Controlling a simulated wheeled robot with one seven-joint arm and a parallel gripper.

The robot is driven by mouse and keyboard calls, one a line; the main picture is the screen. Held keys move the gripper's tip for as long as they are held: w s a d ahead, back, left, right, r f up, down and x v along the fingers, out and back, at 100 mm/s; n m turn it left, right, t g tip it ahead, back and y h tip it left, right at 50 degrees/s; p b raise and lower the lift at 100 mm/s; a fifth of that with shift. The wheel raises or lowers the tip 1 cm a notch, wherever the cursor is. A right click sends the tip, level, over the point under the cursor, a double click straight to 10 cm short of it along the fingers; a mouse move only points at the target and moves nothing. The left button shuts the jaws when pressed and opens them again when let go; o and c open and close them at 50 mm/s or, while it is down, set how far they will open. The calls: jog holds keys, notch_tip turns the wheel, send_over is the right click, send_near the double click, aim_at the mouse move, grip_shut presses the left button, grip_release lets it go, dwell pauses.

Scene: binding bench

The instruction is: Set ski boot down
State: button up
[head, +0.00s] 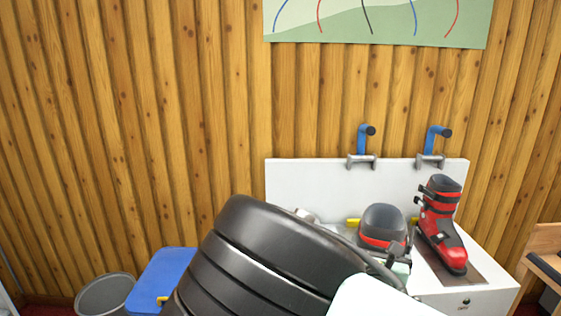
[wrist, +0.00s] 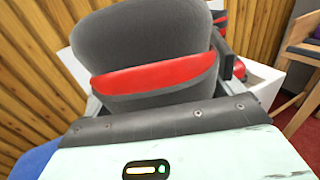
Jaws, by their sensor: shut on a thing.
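My gripper (head: 398,256) is shut on a ski boot (head: 382,218) with a dark grey cuff and a red band, over the left part of the white bench. In the wrist view this held boot (wrist: 150,45) fills the middle, looking roughly upright, with the gripper at its cuff. My arm hides its lower part in the head view, so I cannot tell whether its sole touches the bench. A second boot (head: 442,228), red and black, stands upright on a dark mat (head: 473,279) at the bench's right; it also shows partly behind the held boot in the wrist view (wrist: 239,70).
The white bench (head: 492,268) has a raised back panel (head: 310,180) with two blue-handled clamps (head: 362,140) on top. Something yellow (head: 353,222) lies behind the held boot. A blue box (head: 160,272) and a grey bin (head: 104,294) stand left; a wooden chair (head: 543,262) stands right.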

jog(key=s+d+f+n+y, duration=0.1)
jog(key=s+d+f+y, duration=0.1)
jog(key=f, duration=0.4)
jog(key=s+d+f+n+t+y, duration=0.1)
jog(key=s+d+f+n+y, duration=0.1)
jog(key=s+d+f, duration=0.2)
jog(key=s+d+f+n+y, duration=0.1)
jog(key=s+d+f+y, duration=0.1)
jog(key=f, duration=0.5)
jog(key=s+d, duration=0.1)
jog(key=s, duration=0.1)
jog(key=shift+s+d+f+y, duration=0.25)
jog(key=shift+s+f+y, duration=0.1)
jog(key=shift+f+y, duration=0.05)
